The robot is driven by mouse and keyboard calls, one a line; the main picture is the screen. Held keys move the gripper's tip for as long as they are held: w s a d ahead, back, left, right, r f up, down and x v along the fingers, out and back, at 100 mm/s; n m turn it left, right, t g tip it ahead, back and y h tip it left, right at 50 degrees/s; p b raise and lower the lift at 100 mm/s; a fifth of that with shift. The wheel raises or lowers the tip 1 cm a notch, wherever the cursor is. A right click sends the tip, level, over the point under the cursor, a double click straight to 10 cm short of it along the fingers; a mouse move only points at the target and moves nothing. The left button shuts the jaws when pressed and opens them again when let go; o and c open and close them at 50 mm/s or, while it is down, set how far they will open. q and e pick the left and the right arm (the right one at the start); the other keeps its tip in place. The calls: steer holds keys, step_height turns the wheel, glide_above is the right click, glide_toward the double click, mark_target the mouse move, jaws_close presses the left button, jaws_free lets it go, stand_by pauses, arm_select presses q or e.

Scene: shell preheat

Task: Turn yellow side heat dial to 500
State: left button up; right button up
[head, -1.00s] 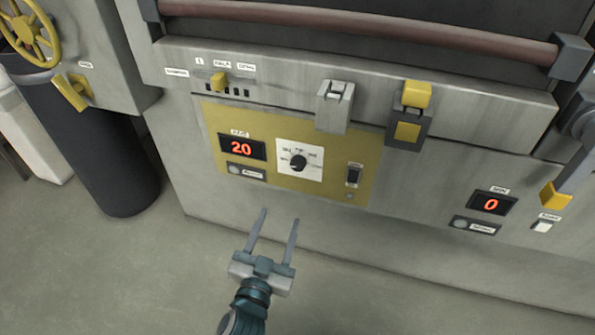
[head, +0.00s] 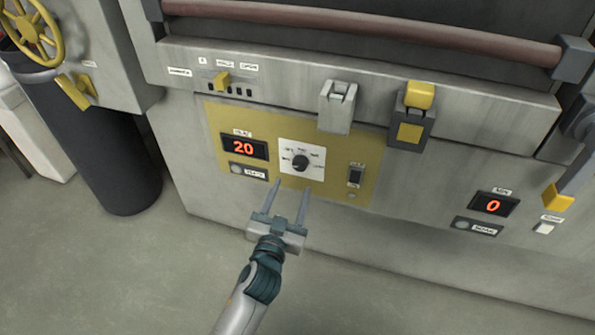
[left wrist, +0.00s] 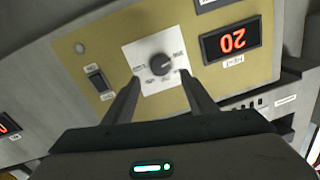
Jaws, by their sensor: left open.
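The heat dial (head: 300,163) is a black round knob on a white marked plate, set in the yellow panel (head: 225,118). It also shows in the left wrist view (left wrist: 161,64), between and beyond my fingers. The red display (head: 244,147) left of the dial reads 20. My left gripper (head: 290,190) is open and empty, just below the dial, its fingertips pointing up toward it and apart from the knob. My right gripper is not in view.
A black rocker switch (head: 355,176) sits right of the dial. A button (head: 237,169) lies under the display. A second display (head: 493,204) reads 0 at the right. A yellow slider (head: 221,80) and a yellow-capped latch (head: 419,95) are above. Open floor lies below.

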mark_target(299, 167)
arm_select(q)
steer(key=x, duration=0.6)
steer(key=shift+w, duration=0.3)
steer(key=shift+w+d, duration=0.2)
steer(key=shift+w, duration=0.35)
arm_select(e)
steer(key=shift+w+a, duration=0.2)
arm_select(q)
steer(key=c, duration=1)
steer(key=shift+c, duration=0.2)
steer(key=shift+m, duration=0.4)
steer(key=m, duration=0.9)
steer(key=shift+a+f+t, duration=0.1)
steer(key=shift+t, duration=0.2)
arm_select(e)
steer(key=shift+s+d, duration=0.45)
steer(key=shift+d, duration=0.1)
arm_select(q)
steer(key=shift+m, duration=0.3)
